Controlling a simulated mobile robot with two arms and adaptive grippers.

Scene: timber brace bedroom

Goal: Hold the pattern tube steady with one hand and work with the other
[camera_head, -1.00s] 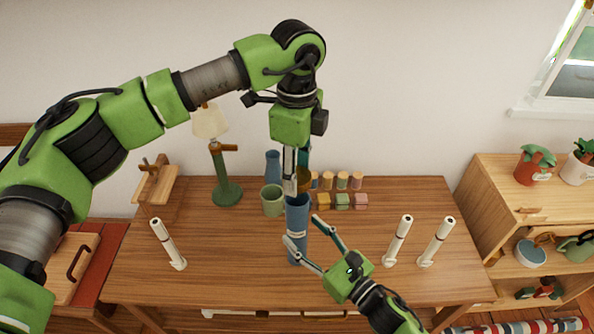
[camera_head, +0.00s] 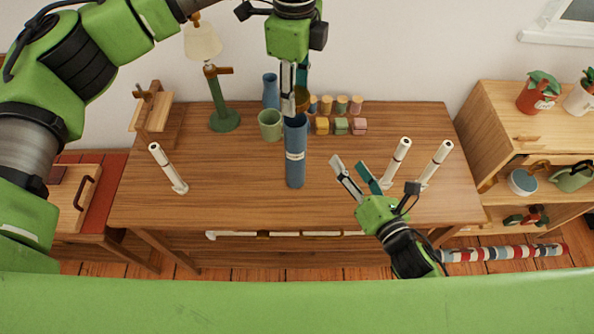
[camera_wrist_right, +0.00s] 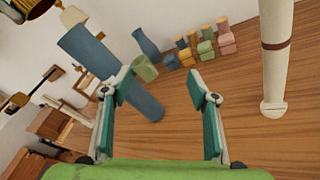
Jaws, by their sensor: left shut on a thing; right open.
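A tall blue tube with a pale label (camera_head: 295,165), apparently the pattern tube, stands upright mid-table; it also shows, tilted by the view, in the right wrist view (camera_wrist_right: 95,55). My left gripper (camera_head: 293,103) points down at its top, shut on a small brown-gold piece (camera_head: 303,98) that looks like a cap. In the right wrist view a brown-gold piece (camera_wrist_right: 32,8) at the top left appears apart from the tube. My right gripper (camera_head: 349,166) is open and empty, right of the tube; its teal-padded fingers are wide apart in its wrist view (camera_wrist_right: 163,90).
White tubes stand on the wooden table at left (camera_head: 168,168) and right (camera_head: 397,163), (camera_head: 435,163). A green mug (camera_head: 270,125), blue vase (camera_head: 271,92), small coloured blocks (camera_head: 340,126) and a lamp (camera_head: 222,118) are behind. The front middle is clear.

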